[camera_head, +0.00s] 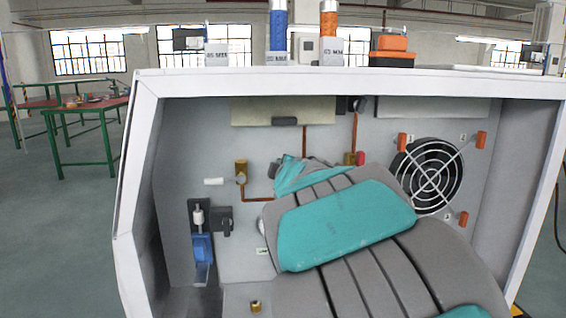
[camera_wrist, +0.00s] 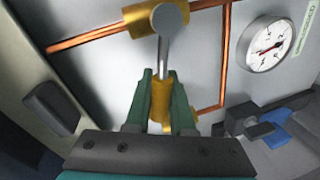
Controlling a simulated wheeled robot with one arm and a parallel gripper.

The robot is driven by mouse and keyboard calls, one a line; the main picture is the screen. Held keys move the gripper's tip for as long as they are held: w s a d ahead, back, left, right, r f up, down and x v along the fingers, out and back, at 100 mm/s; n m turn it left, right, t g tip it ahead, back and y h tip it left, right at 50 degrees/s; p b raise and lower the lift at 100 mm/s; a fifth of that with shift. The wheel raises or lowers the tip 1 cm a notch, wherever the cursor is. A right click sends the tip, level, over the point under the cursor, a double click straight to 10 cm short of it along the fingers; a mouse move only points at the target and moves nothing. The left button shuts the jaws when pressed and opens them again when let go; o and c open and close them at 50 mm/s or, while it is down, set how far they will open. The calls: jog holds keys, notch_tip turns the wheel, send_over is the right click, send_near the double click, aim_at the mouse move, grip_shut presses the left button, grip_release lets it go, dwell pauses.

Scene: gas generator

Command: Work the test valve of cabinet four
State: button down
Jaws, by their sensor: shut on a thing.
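The open cabinet (camera_head: 340,84) fills most of the head view; I cannot read a number four on it. In the wrist view a valve with a brass body (camera_wrist: 140,18) sits on a copper pipe. A grey lever (camera_wrist: 164,48) with a round end runs from it down to a yellow-brass handle part (camera_wrist: 160,98). My gripper (camera_wrist: 162,88) has its two green fingers on either side of that handle part, shut on it. In the head view my arm hides the gripper and the held handle.
A round gauge (camera_wrist: 267,43) with a red needle is right of the valve. A dark fitting (camera_wrist: 52,108) is at left. In the head view a caged fan (camera_head: 428,177), another brass fitting (camera_head: 241,172) and a blue device (camera_head: 203,247) are inside the cabinet.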

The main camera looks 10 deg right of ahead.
jog(key=shift+a+f+n+h, duration=0.1)
jog(key=shift+f+n+h, duration=0.5)
jog(key=shift+f+n, duration=0.75)
jog(key=shift+r+n, duration=0.15)
jog(key=shift+n, duration=0.1)
jog(key=c, duration=0.8)
grip_release()
jog(key=shift+o, duration=0.2)
jog(key=shift+s+r, duration=0.1)
